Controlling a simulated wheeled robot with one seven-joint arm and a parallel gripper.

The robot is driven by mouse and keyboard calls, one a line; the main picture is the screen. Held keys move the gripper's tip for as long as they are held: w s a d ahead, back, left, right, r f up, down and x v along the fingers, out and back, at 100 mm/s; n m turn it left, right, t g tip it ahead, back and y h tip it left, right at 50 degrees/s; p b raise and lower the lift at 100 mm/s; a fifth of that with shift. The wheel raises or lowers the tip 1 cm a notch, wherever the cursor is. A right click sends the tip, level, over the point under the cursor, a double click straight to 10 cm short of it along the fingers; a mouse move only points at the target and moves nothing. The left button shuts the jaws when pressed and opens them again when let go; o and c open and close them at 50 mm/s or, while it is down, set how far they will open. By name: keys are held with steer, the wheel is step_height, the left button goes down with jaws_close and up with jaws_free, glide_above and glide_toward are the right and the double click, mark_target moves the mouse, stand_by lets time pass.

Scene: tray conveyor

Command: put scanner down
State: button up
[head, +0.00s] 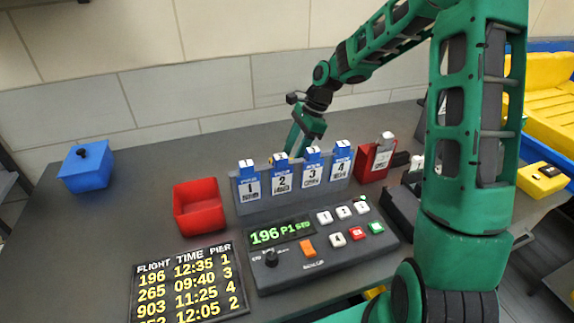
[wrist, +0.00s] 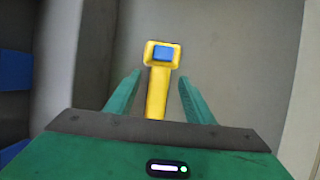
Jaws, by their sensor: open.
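The scanner (wrist: 157,92) is yellow with a blue face at its head end. In the wrist view it lies lengthwise between the two green fingers of my gripper (wrist: 159,78), with a gap on each side. My gripper is open. In the head view my gripper (head: 294,146) is low behind the numbered card rack, over the far part of the table. The rack hides most of the scanner in that view. I cannot tell whether the scanner rests fully on the table.
The card rack (head: 247,208) and a control panel (head: 275,283) stand in front of my gripper. A red bin (head: 199,207), a blue box (head: 86,166) and a flight board (head: 190,286) are to the left. A red holder (head: 370,162) stands right.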

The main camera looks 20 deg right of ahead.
steer(key=shift+x, duration=0.8)
steer(key=shift+c, duration=0.2)
jaws_close()
steer(key=shift+r, duration=0.15)
